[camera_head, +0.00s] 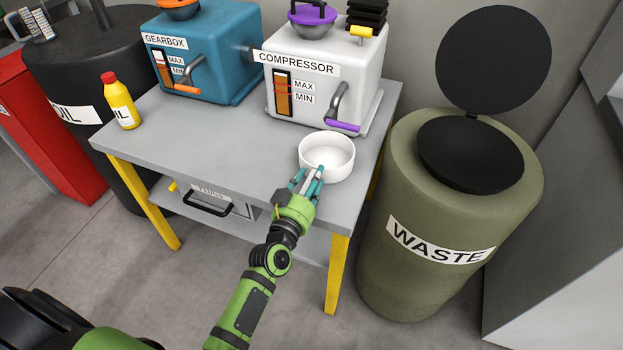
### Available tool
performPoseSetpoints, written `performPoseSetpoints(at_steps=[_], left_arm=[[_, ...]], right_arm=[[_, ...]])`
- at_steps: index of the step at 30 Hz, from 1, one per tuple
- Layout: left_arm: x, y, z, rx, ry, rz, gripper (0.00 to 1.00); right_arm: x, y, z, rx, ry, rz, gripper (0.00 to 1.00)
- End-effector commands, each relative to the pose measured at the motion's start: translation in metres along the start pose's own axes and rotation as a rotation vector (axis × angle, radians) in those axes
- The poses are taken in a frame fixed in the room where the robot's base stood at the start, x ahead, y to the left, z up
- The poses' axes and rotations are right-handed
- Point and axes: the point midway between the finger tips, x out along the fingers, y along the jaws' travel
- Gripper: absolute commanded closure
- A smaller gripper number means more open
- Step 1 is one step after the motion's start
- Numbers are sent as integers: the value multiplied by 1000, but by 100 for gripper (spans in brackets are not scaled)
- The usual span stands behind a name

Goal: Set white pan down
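The white pan (341,172), a round open bowl shape, is upright at the front right of the grey table (235,147), below the compressor. I cannot tell whether its base touches the tabletop or is slightly above it. My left gripper (309,172) reaches in from the front, its teal fingers at the pan's near left wall. It looks shut on that wall; the fingers cover part of the pan. The pan's inside looks empty. My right gripper is not in view.
The compressor (320,80) and blue gearbox (205,60) stand at the table's back. A yellow oil bottle (121,103) stands at its left. The green waste bin (400,210), lid up, stands right of the table. The tabletop's front middle is clear.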

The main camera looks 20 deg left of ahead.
Motion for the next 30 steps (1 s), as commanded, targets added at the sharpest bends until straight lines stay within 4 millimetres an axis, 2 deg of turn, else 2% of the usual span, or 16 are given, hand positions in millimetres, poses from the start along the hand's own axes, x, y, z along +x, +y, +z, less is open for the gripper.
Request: performPoseSetpoints(at_steps=[10, 14, 24, 30], left_arm=[[-2, 0, -3, 0, -1, 0, 55], [-23, 0, -1, 1, -4, 0, 55], [-94, 0, -2, 0, -3, 1, 55], [-116, 0, -2, 0, -1, 1, 55]], right_arm=[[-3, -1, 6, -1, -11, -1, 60], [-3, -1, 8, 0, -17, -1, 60], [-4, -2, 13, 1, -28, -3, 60], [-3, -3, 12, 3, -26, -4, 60]])
